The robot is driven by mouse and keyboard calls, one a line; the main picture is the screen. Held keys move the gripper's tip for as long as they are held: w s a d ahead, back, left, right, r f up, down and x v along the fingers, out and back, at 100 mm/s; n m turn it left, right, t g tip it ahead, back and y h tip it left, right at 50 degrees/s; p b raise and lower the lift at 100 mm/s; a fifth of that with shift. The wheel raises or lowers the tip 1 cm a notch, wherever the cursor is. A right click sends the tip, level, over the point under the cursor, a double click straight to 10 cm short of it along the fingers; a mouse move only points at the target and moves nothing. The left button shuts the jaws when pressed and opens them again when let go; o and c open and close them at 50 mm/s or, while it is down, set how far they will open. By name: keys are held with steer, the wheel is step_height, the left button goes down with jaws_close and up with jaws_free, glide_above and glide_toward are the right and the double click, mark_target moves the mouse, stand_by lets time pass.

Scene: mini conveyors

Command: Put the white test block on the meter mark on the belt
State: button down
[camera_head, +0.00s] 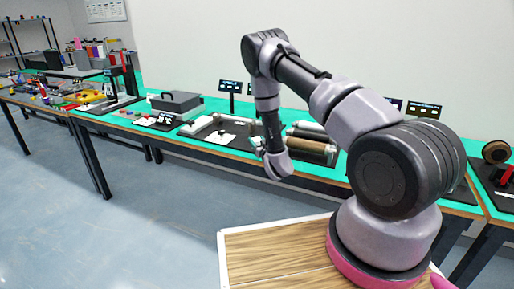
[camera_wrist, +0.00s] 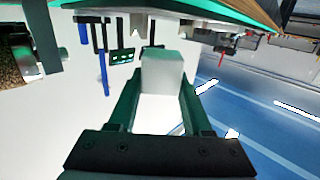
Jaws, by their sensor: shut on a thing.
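In the wrist view the pale grey-white test block (camera_wrist: 162,72) sits between the fingertips of my gripper (camera_wrist: 160,92). The fingers are shut on its two sides and hold it off any surface. In the head view my arm reaches over the bench edge and its wrist end hangs in front of the bench. The fingers and block cannot be made out there. A dark board with small grey equipment and white cards (camera_head: 222,131) lies on the bench just left of my wrist. I cannot make out the belt or the meter mark in either view.
Grey and brown rollers (camera_head: 311,143) lie right of my wrist. A grey toolbox (camera_head: 176,102) and small signs on posts (camera_head: 230,87) stand on the green-topped bench (camera_head: 243,106). Tools and parts fill the far left bench. The blue-grey floor (camera_head: 130,215) in front is clear.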

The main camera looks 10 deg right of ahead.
steer(key=shift+f, duration=1.25)
steer(key=shift+f, duration=0.3)
steer(key=shift+f, duration=0.25)
steer(key=shift+c, duration=1.7)
jaws_free()
steer(key=shift+r, duration=0.1)
